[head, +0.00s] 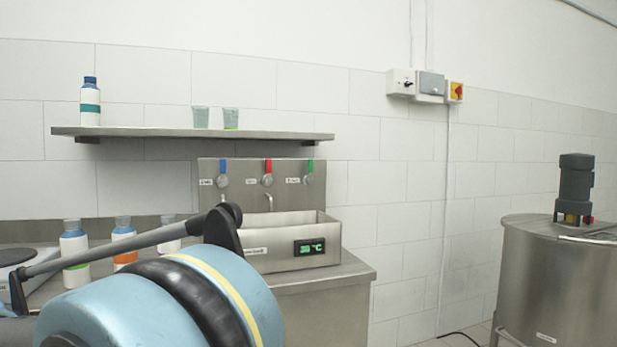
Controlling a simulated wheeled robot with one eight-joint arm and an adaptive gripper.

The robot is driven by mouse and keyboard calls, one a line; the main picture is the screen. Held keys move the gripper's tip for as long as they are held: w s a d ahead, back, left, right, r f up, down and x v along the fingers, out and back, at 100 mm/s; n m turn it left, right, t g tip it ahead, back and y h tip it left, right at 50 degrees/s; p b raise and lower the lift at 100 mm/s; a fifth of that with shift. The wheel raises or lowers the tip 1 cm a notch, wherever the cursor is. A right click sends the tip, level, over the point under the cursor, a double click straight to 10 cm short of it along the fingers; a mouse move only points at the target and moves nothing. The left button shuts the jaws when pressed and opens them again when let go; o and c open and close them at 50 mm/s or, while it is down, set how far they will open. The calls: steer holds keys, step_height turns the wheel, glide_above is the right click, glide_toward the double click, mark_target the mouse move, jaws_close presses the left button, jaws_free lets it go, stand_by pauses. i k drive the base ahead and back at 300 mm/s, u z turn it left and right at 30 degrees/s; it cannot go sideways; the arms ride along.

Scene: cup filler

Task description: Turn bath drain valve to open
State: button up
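The bath is a steel basin (331,229) on the steel counter, with a small digital display (309,247) showing a °C reading on its front. On the steel panel behind it are three valves: one with a blue handle (223,166), one with a red handle (268,165) and one with a green handle (310,166). All three handles stand upright. Their labels are too small to read. I cannot make out a drain valve; my arm covers the lower left of the bath and counter. My gripper is not in view.
A steel shelf (190,132) above holds a bottle (90,103) and two cups. Several bottles stand on the counter at left, partly behind my arm. A steel tank (555,285) with a motor stands at right. Floor shows between counter and tank, with a black cable.

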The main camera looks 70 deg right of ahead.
mark_target(310, 180)
steer(key=z, duration=0.55)
steer(key=k, duration=0.7)
steer(key=z, duration=1)
steer(key=k, duration=0.6)
steer(key=z, duration=0.9)
steer(key=i, duration=1.45)
steer(key=z, duration=0.25)
steer(key=k, duration=0.65)
steer(key=u, duration=0.4)
